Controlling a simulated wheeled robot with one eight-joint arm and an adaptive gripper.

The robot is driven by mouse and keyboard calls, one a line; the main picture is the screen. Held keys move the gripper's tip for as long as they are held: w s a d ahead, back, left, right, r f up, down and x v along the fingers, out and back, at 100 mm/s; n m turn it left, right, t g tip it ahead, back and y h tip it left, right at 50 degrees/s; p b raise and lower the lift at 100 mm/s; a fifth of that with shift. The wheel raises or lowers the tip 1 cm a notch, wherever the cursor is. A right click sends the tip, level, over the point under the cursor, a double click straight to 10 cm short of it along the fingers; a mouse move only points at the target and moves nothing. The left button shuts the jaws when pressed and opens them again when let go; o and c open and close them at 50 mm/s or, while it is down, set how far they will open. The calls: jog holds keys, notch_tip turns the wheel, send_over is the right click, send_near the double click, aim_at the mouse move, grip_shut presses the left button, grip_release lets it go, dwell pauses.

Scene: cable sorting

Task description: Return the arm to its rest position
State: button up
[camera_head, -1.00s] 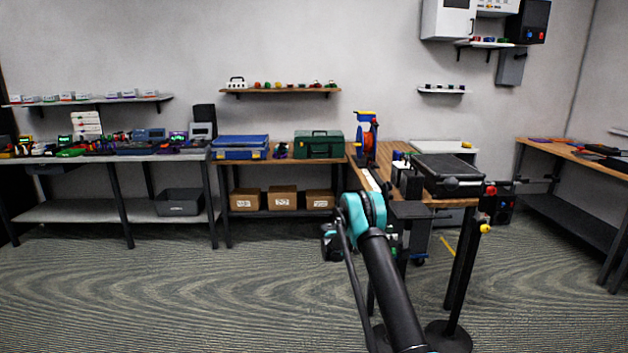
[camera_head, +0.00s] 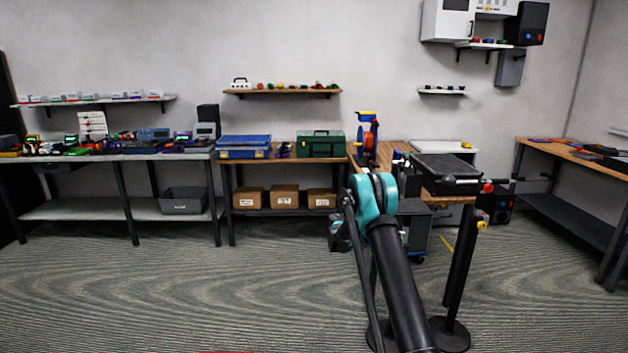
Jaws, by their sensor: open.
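My arm rises from the bottom of the head view as a thick black link, bent at a teal joint (camera_head: 375,196). A thin dark rod or cable runs along its left side. The dark end of my arm, with my gripper (camera_head: 340,238), shows only in part, just left of and behind the teal joint. It is small and mostly hidden by the arm, and its fingers cannot be made out. My gripper is open. I see nothing held at this end.
A wooden workbench (camera_head: 398,150) with a black case (camera_head: 446,172) and an orange-blue reel (camera_head: 366,138) stands behind my arm. A dark post (camera_head: 460,262) stands right of it. Side benches (camera_head: 62,158) line the back wall. Open floor (camera_head: 170,290) lies left.

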jog(key=s+a+r+n+t+y, duration=0.1)
jog(key=s+r+n+y, duration=0.25)
jog(key=s, duration=0.65)
jog(key=s+r+n+y, duration=0.2)
jog(key=s+n+y, duration=0.3)
jog(key=s, duration=0.5)
jog(key=s+a+f+n+y, duration=0.2)
jog(key=s+a, duration=0.2)
jog(key=s, duration=0.5)
jog(key=s+a+f+n+t+y, duration=0.1)
jog(key=s+a+n+y, duration=0.1)
jog(key=s, duration=0.8)
jog(key=s+a+f+n+t+y, duration=0.1)
jog(key=s+a+f+n+y, duration=0.1)
jog(key=s+a, duration=0.4)
jog(key=s+n+y, duration=0.1)
jog(key=s, duration=0.3)
jog(key=shift+a+f+y, duration=0.3)
jog(key=shift+a+y, duration=0.05)
jog(key=shift+d, duration=0.1)
